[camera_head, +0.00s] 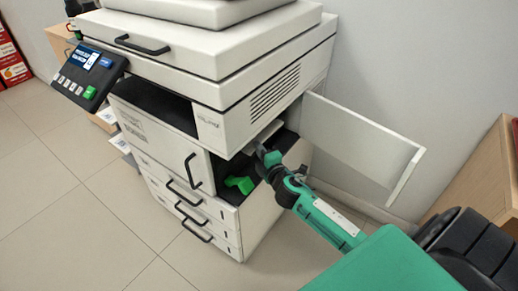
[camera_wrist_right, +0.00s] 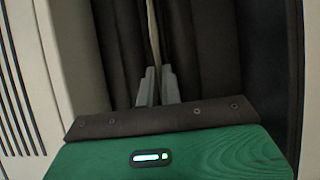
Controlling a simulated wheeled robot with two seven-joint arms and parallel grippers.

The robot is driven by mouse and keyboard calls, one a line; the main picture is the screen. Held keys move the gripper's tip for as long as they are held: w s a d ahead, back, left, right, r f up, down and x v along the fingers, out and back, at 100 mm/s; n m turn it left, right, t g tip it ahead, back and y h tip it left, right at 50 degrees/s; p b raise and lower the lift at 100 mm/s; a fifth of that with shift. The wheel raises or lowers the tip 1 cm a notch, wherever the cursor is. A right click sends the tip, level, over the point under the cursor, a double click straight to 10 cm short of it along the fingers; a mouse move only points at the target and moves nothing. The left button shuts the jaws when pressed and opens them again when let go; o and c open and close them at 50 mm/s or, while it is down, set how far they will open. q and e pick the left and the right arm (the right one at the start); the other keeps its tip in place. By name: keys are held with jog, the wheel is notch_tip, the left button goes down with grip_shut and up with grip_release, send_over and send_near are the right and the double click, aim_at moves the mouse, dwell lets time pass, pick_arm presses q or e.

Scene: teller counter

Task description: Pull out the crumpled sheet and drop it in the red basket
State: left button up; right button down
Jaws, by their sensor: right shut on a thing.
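My right gripper (camera_head: 262,153) reaches into the open side of the white copier (camera_head: 270,85). In the right wrist view its two grey fingers (camera_wrist_right: 157,88) are close together between dark inner walls. They are shut on a thin pale edge (camera_wrist_right: 153,35), which looks like the crumpled sheet seen edge-on. Most of the sheet is hidden, and its crumpling cannot be made out. I see no red basket in either view. My left gripper is not in view.
The copier's side door (camera_head: 360,150) stands open to the right, behind my right arm. A green lever (camera_head: 240,184) sits inside the opening. Red boxes (camera_head: 10,60) stand at the far left, and a wooden piece (camera_head: 485,170) at the right. The tiled floor (camera_head: 60,215) in front is clear.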

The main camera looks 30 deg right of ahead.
jog(key=s+d, duration=0.5)
jog(key=s, duration=0.7)
jog(key=shift+s, duration=0.25)
dwell(0.7)
jog(key=shift+d, duration=0.1)
jog(key=s+a+r+p, duration=0.1)
jog(key=s+a, duration=0.2)
jog(key=a, duration=0.4)
jog(key=s+a+r+p, duration=0.1)
jog(key=s+a+r, duration=0.1)
jog(key=a, duration=0.5)
jog(key=shift+s+a, duration=0.4)
jog(key=shift+s, duration=0.15)
dwell(0.5)
